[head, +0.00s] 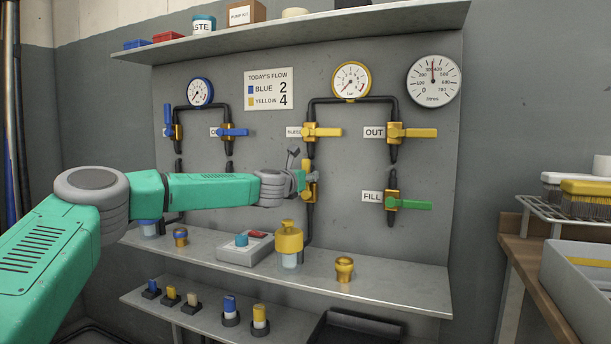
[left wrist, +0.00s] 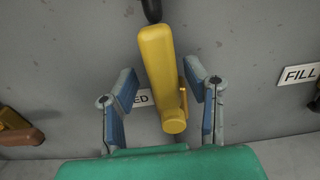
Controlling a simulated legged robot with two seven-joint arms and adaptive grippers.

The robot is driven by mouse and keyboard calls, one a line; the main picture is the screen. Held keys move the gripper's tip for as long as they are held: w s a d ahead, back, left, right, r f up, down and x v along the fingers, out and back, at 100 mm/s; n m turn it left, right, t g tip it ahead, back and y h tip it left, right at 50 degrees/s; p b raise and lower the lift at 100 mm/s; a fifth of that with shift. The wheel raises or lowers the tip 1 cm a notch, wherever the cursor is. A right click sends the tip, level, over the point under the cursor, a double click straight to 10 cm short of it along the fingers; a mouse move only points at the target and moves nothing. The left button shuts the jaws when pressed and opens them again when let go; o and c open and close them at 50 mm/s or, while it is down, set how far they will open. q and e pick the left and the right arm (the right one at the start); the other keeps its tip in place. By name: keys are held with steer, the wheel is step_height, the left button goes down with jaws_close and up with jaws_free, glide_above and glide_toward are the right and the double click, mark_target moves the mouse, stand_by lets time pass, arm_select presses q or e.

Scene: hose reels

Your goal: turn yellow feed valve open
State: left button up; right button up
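The yellow feed valve (head: 310,190) sits on the lower part of the left pipe of the yellow circuit, partly hidden by my gripper. In the left wrist view its thick yellow handle (left wrist: 157,75) runs nearly up and down, leaning slightly. Its label shows only the letters "ED" behind the handle. My left gripper (head: 302,168) is at this valve. In the left wrist view its blue fingers (left wrist: 161,78) are open, one on each side of the handle, with visible gaps. My right gripper is in neither view.
Above is a yellow bleed valve (head: 320,132). At right are a yellow OUT valve (head: 415,132) and a green-handled FILL valve (head: 408,204). A yellow-capped bottle (head: 289,242) stands on the shelf (head: 390,281) below. The wall between feed and FILL is clear.

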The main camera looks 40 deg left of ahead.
arm_select(q)
steer(key=shift+s+d+r, duration=0.1)
steer(key=shift+r, duration=0.15)
steer(key=shift+s+d+r, duration=0.1)
steer(key=shift+s+d, duration=0.1)
steer(key=shift+s, duration=0.15)
steer(key=v, duration=1.1)
steer(key=shift+f, duration=0.3)
steer(key=shift+a, duration=0.2)
